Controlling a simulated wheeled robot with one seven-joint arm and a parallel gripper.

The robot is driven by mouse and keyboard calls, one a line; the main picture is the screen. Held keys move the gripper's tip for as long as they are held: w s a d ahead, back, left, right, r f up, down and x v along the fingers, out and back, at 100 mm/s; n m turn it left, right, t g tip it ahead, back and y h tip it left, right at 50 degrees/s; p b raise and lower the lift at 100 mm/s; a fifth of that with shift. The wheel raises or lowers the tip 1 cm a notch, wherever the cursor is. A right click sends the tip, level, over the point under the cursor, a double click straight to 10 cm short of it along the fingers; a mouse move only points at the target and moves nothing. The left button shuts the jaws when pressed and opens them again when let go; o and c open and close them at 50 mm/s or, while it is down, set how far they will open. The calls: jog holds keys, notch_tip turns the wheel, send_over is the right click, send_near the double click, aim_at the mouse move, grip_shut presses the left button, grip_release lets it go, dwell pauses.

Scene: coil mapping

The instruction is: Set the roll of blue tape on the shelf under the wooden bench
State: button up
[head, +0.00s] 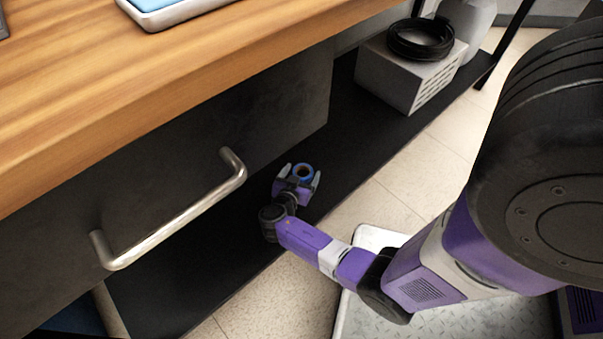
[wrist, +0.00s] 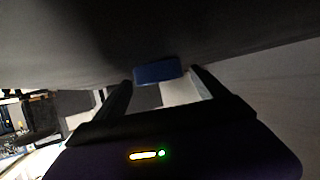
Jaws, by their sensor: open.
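The roll of blue tape (head: 303,172) is at the black shelf (head: 365,120) under the wooden bench (head: 130,80). My gripper (head: 301,177) is open, with its fingers to either side of the roll in the head view. In the wrist view the blue roll (wrist: 157,72) shows just beyond and between the fingertips (wrist: 165,80), with dark surface around it. The picture is dim, and I cannot tell whether the fingers touch the roll or whether it rests fully on the shelf.
A metal drawer handle (head: 175,220) sticks out from the dark drawer front, left of my gripper. A light grey box (head: 400,80) with a black coil (head: 421,40) on top stands farther back on the shelf. The shelf between box and gripper is clear.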

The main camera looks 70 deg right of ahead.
jog(key=shift+r+p, duration=0.2)
jog(key=shift+p, duration=0.1)
jog(key=p+v, duration=0.3)
jog(key=v, duration=0.7)
jog(key=shift+a, duration=0.25)
jog(key=shift+p+v, duration=0.3)
jog(key=shift+v, duration=0.5)
